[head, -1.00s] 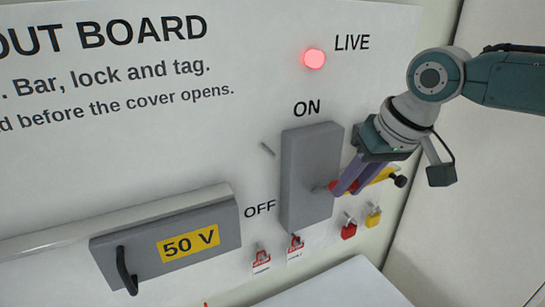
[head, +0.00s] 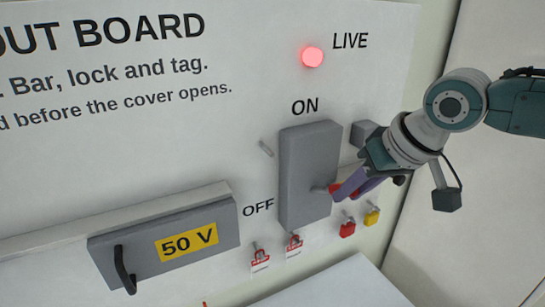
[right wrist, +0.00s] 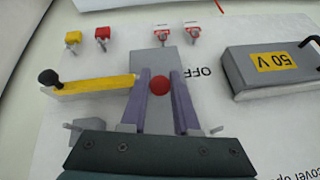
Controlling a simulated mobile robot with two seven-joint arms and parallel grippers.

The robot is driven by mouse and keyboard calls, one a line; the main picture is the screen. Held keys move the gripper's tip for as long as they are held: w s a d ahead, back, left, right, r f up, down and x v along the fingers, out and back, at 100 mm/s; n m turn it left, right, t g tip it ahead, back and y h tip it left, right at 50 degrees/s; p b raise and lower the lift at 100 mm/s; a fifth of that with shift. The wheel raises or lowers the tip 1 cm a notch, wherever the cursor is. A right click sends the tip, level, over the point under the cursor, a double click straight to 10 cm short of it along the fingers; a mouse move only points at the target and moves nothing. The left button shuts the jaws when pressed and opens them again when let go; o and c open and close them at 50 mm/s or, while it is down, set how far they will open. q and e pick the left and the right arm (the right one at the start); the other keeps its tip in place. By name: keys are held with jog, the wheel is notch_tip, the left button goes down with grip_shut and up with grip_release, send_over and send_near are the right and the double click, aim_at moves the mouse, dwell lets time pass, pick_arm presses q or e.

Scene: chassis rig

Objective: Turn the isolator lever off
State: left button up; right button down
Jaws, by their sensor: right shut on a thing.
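The isolator is a tall grey box (head: 305,172) on the white board, with ON above it and OFF at its lower left. A short grey shaft (head: 319,190) stands out from its front and ends in a red knob (head: 335,189). My right gripper (head: 346,193) comes in from the right, its purple fingers shut on the lever's red knob. In the right wrist view the knob (right wrist: 159,85) shows between the two fingers (right wrist: 160,80). The lamp (head: 312,57) beside LIVE is lit red. My left gripper is not in view.
A grey cover (head: 125,250) marked 50 V, with a black handle, is at lower left. Red and yellow padlocks (head: 347,229) and red-and-white tags (head: 260,259) hang below the box. A yellow bar (right wrist: 100,85) with a black knob lies beside my fingers.

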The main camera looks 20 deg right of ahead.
notch_tip(320, 180, down, 15)
jog(key=n+t+y+b, duration=0.1)
jog(key=t+b, duration=1.3)
jog(key=b, duration=1.4)
jog(key=shift+w+y+b, duration=0.4)
jog(key=shift+y, duration=0.1)
jog(key=c, duration=0.7)
grip_release()
jog(key=shift+r, duration=0.1)
jog(key=shift+o, duration=0.2)
